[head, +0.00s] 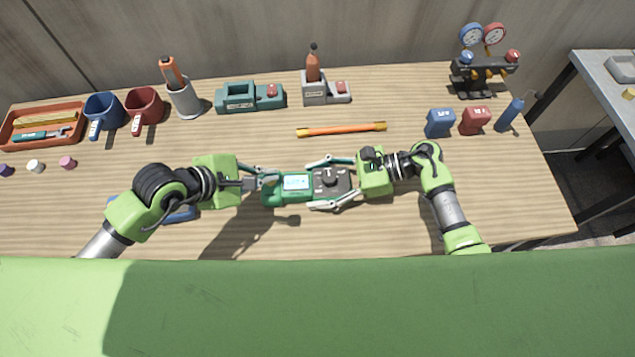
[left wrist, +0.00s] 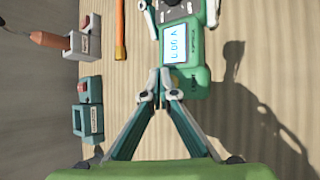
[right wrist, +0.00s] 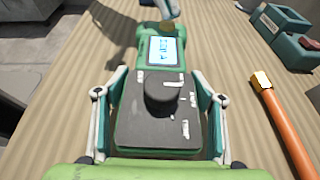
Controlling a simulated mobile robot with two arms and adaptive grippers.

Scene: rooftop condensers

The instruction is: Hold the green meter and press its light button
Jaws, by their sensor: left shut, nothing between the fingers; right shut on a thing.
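The green meter (head: 296,182) is held above the middle of the table, with a lit screen and a dark face with a round dial. It also shows in the right wrist view (right wrist: 160,90) and the left wrist view (left wrist: 193,82). My right gripper (head: 325,182) is shut on the meter, one finger along each side of the dial part. My left gripper (left wrist: 160,80) is shut and empty, its fingertips close to the meter's screen end. I cannot tell whether they touch it. The light button is not clearly visible; the left fingertips lie over that end in the head view.
An orange bar (head: 342,129) lies behind the meter. A teal holder (head: 250,96) and a grey holder (head: 315,92) stand further back. Mugs (head: 144,107) and a tray (head: 42,126) are at the left. Gauges (head: 483,60) and blue and red blocks (head: 440,123) are at the right.

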